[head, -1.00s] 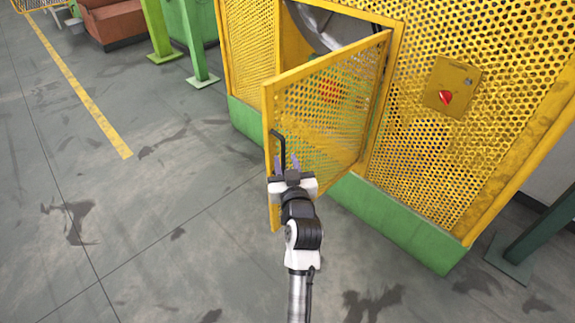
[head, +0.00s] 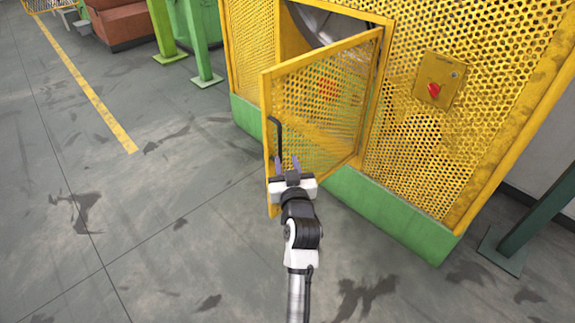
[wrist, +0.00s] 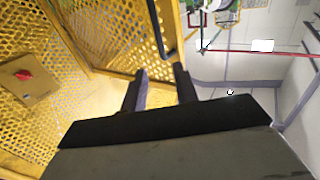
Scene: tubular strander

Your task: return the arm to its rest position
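My gripper (head: 288,166) is in the middle of the head view, at the end of my outstretched arm. Its two fingers stand apart in the wrist view (wrist: 160,88), with nothing between them. The yellow perforated guard door (head: 312,118) stands open, swung out from the machine. Its black handle (head: 278,135) is on the free edge, just beyond my fingertips in the head view. The handle also shows in the wrist view (wrist: 157,28), above the fingers and apart from them.
The yellow mesh guard (head: 410,150) on a green base (head: 385,215) fills the right side. It carries a box with a red knob (head: 434,90). A green post (head: 525,230) stands at far right. The grey floor (head: 150,230) at left is clear.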

